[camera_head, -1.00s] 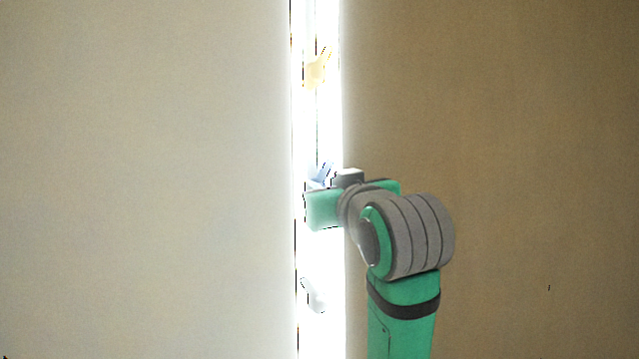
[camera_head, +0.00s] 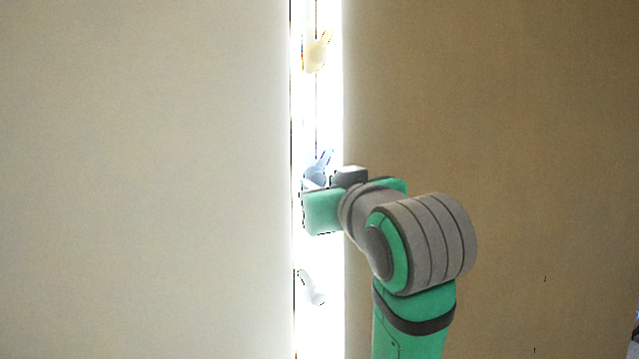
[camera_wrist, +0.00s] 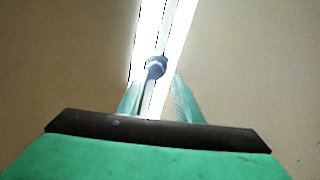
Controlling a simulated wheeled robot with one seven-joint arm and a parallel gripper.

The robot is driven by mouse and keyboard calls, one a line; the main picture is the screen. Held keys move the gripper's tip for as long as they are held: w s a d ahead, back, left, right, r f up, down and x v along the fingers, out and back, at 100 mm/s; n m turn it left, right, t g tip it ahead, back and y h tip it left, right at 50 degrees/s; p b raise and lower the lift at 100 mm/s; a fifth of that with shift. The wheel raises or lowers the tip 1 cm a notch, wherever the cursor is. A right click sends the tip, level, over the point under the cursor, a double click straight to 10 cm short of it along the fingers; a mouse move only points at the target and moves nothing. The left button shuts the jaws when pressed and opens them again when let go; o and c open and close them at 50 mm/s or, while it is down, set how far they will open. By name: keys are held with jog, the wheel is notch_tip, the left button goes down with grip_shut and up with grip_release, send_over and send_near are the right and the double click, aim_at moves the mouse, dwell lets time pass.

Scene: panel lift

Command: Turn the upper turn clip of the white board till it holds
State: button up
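A bright, washed-out white strip (camera_head: 325,110) runs upright between two wide panels; I cannot tell which surface is the white board. Three turn clips sit along the strip: a pale yellow one (camera_head: 316,52) at the top, a blue one (camera_head: 318,168) in the middle, and a whitish one (camera_head: 311,287) low down. The yellow and blue clips point up and to the right. My gripper is just below the blue clip in the head view, its fingers mostly hidden. In the wrist view my gripper (camera_wrist: 158,97) has its fingers apart, with the blue clip (camera_wrist: 155,67) ahead between them, seemingly not gripped.
A broad pale panel (camera_head: 145,180) fills the left, and a broad brown panel (camera_head: 530,130) fills the right. Both look plain and clear. Glare around the strip hides its edges and details.

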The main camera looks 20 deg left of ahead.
jog(key=v, duration=0.8)
jog(key=shift+s+d+r, duration=0.15)
jog(key=shift+s+d, duration=0.1)
dwell(0.5)
dwell(0.4)
jog(key=v, duration=1)
jog(key=shift+s+d, duration=0.2)
jog(key=shift+s, duration=0.15)
jog(key=shift+w, duration=0.1)
